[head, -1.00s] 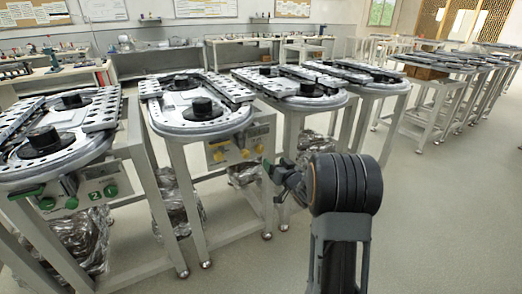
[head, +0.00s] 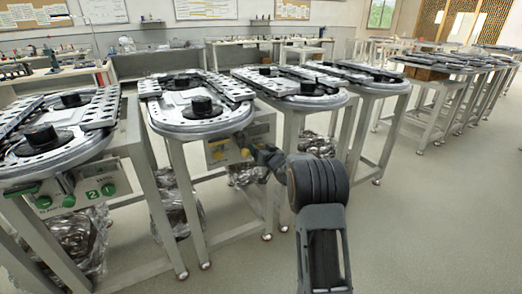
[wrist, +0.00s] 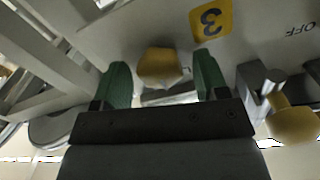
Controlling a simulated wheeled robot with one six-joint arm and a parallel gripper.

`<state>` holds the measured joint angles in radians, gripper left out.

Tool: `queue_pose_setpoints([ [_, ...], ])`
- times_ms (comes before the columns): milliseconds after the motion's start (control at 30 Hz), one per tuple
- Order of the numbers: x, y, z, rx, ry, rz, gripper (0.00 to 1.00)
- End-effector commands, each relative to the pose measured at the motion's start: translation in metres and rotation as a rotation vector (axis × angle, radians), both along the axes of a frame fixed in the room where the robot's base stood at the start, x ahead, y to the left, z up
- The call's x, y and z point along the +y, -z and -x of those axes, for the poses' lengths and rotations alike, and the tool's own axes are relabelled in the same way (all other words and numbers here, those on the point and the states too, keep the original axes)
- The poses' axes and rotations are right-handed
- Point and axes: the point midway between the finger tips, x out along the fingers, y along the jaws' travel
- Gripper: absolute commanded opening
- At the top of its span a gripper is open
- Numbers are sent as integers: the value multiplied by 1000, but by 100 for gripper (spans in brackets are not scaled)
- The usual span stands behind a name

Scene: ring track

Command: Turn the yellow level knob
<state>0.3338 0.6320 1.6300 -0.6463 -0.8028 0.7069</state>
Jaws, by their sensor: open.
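In the wrist view a yellow knob (wrist: 160,65) stands out from a pale panel (wrist: 150,22), beside a yellow label with a 3. A second yellow knob (wrist: 292,123) is at the right, near the letters OFF. Which one is the level knob I cannot tell. My gripper (wrist: 162,72) is open, its green fingers on either side of the first knob with gaps showing. In the head view my gripper (head: 258,153) is at the yellow-knobbed panel (head: 229,142) under the second ring track and hides part of it. One yellow knob (head: 217,155) shows left of it.
Another ring track panel with green knobs (head: 108,190) is at the left. White table legs (head: 283,170) stand close to the right of my gripper. Plastic-wrapped bundles (head: 172,207) sit below the tracks. The floor (head: 430,220) at the right is clear.

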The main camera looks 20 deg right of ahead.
Motion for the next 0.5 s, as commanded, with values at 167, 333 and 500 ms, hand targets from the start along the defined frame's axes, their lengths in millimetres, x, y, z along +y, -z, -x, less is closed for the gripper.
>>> queue_pose_setpoints([
  [167, 0, 0, 0, 0, 0, 0, 62],
  [333, 0, 0, 0, 0, 0, 0, 46],
  [500, 0, 0, 0, 0, 0, 0, 30],
])
